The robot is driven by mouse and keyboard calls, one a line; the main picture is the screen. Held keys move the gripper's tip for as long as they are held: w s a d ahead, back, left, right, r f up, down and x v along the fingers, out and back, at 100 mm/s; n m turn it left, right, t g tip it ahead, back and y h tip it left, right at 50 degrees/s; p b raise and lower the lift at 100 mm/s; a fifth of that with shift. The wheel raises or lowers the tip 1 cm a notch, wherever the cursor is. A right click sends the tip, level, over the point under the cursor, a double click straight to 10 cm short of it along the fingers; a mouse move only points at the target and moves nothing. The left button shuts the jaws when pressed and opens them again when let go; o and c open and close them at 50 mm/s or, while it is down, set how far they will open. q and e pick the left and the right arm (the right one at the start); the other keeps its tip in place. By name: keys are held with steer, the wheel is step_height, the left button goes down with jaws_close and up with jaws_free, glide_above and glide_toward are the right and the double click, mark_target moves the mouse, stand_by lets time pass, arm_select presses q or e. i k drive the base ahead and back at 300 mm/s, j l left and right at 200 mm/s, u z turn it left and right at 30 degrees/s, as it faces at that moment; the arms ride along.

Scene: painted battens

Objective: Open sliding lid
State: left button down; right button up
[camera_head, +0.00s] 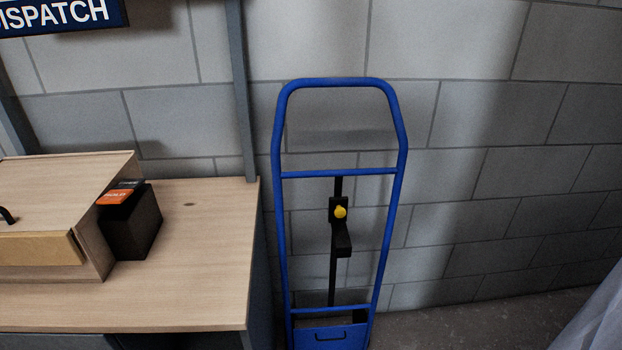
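A light wooden box (95,268) sits on the workbench at the left edge, cut off by the frame. Its pale flat lid (70,178) lies on top, and a black handle (7,215) shows at the far left. A yellowish wooden strip (40,249) runs along the box's front. I cannot tell from this view whether the lid is shut or partly slid. Neither of my grippers is in view.
The wooden workbench (205,225) has free room right of the box. A black holder (133,222) with orange and dark cards (117,194) stands against the box's right side. A blue hand truck (340,173) stands right of the bench, before a grey block wall (480,160).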

mark_target(41, 200)
steer(key=u, duration=1.55)
steer(key=i+l+u, duration=0.1)
steer(key=u, duration=0.3)
